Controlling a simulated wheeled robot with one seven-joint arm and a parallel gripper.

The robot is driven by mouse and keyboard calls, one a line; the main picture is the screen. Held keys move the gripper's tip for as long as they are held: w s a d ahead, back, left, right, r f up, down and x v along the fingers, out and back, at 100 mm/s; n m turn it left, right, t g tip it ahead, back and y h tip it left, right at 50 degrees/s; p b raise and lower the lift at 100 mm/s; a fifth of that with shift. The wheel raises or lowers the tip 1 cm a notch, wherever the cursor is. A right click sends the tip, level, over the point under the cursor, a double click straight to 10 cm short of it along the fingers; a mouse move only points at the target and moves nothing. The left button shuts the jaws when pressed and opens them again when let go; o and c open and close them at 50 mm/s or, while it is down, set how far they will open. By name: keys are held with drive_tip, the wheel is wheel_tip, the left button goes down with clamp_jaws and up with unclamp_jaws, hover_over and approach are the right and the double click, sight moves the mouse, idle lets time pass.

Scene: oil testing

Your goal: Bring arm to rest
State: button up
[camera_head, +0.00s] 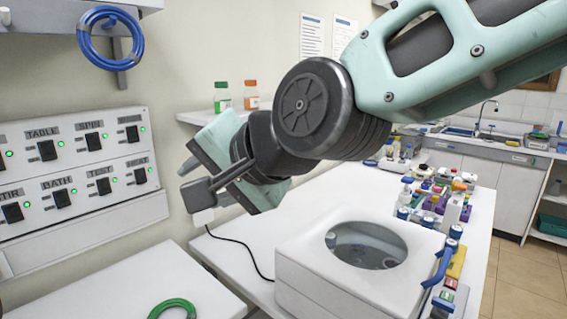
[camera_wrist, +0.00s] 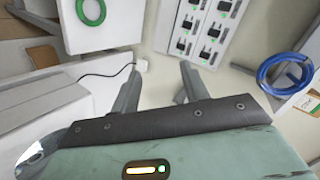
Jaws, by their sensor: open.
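My arm reaches in from the upper right of the head view and bends down at a dark round joint. My gripper (camera_head: 190,181) hangs in mid-air at the left of the white bath unit, in front of the wall with the switch panel. In the wrist view its two grey fingers (camera_wrist: 160,84) stand apart with nothing between them. The gripper is open and empty, and it touches nothing that I can see.
A switch panel (camera_head: 80,170) with green lights is on the left wall. A blue cable coil (camera_head: 110,38) hangs above it. A green ring (camera_head: 172,308) lies on the near table. The white bath unit (camera_head: 330,285) stands on the bench, with several bottles and racks behind.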

drive_tip(key=s+d+f+n+g+h, duration=0.3)
drive_tip(key=s+d+f, duration=0.4)
drive_tip(key=d, duration=0.5)
drive_tip(key=s+d+f+n+g+h, duration=0.4)
drive_tip(key=s+d+f+n+h, duration=0.2)
drive_tip(key=d+f, duration=0.5)
drive_tip(key=s+d+n, duration=0.1)
drive_tip(key=s+d, duration=0.1)
drive_tip(key=shift+s+f, duration=0.2)
drive_tip(key=shift+s, duration=0.1)
